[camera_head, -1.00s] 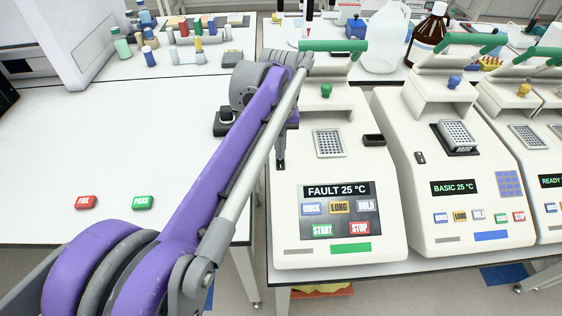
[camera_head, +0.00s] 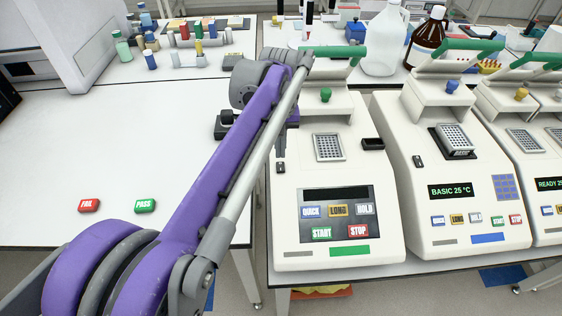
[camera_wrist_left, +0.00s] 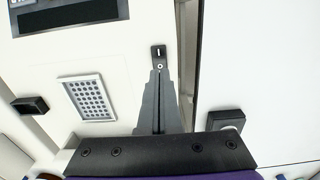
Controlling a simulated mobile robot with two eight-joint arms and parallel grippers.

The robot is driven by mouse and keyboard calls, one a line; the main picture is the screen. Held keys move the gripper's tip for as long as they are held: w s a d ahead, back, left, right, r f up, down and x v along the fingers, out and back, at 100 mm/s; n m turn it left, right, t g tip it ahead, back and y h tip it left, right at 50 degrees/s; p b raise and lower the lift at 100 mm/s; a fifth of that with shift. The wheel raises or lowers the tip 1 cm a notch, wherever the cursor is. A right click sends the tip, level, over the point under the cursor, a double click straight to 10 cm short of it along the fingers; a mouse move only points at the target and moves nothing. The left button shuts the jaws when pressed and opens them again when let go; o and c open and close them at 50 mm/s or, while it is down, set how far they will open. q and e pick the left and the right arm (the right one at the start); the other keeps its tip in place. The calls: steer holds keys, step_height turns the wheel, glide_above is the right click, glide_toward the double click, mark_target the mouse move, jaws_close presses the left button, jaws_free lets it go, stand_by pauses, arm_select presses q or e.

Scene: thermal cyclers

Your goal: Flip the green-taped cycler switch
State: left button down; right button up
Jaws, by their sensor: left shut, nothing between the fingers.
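The green-taped cycler (camera_head: 290,225) is the white machine with a green strip (camera_head: 349,250) on its lower front. Its display (camera_head: 336,194) is dark and blank. Its small black rocker switch (camera_head: 281,168) sits on the left edge of its top; it also shows in the left wrist view (camera_wrist_left: 158,51). My left gripper (camera_head: 281,152) is shut and empty, just behind the switch in the head view. In the left wrist view its fingertips (camera_wrist_left: 159,70) point at the switch, seemingly just short of it. My right gripper is in neither view.
A second cycler (camera_head: 460,215) with a blue strip reads BASIC 25 °C to the right, and another (camera_head: 543,205) reads READY. Red FAIL (camera_head: 89,205) and green PASS (camera_head: 145,206) buttons lie on the left table. A gap separates that table from the cycler bench.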

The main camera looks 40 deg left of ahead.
mark_target(280, 164)
arm_select(q)
step_height(280, 164, up, 4)
steer(key=p, duration=0.2)
steer(key=shift+r+p, duration=0.25)
steer(key=shift+p, duration=0.05)
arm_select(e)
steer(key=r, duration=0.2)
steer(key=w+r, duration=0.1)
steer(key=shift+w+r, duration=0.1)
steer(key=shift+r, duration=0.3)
